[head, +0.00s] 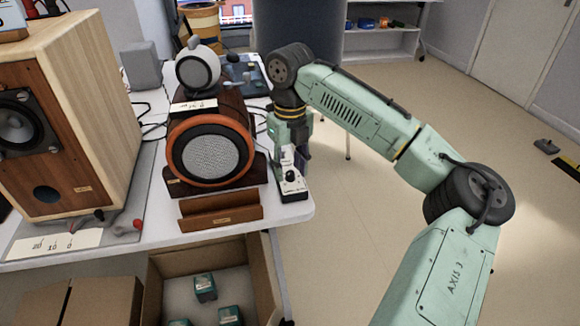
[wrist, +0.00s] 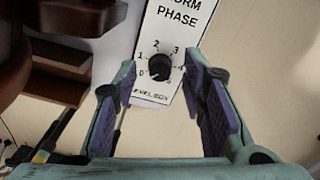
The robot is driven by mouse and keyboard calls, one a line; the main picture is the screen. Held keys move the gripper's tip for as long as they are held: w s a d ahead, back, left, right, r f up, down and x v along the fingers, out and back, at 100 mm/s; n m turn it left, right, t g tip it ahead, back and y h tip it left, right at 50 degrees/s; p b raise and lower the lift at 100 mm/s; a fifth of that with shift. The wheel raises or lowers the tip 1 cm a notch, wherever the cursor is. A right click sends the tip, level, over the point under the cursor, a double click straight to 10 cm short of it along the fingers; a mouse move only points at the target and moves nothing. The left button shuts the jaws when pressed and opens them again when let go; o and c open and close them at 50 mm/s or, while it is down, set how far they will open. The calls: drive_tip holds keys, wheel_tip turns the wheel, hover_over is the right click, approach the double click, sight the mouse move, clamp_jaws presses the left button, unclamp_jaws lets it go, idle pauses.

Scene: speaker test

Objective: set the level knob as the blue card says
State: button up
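The level knob (wrist: 159,73) is black and round, on a white box (wrist: 150,45) with marks from 0 to 5 around it. I cannot tell for sure which mark it points at. In the head view the white box (head: 291,186) stands at the table's right edge, its knob (head: 291,175) on top. My gripper (wrist: 152,82) is open above the box, one finger on each side of the knob in the wrist view. I cannot tell how high the fingertips are above it. I cannot make out a blue card in either view.
A round-fronted speaker (head: 210,155) stands close left of the box, with a brown wooden holder (head: 221,213) before it. A large wooden speaker (head: 75,120) is further left. An open carton (head: 158,295) sits below the table's front edge. The floor at right is mostly clear.

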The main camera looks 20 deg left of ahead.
drive_tip(key=shift+f, duration=0.3)
drive_tip(key=shift+c, duration=0.5)
clamp_jaws()
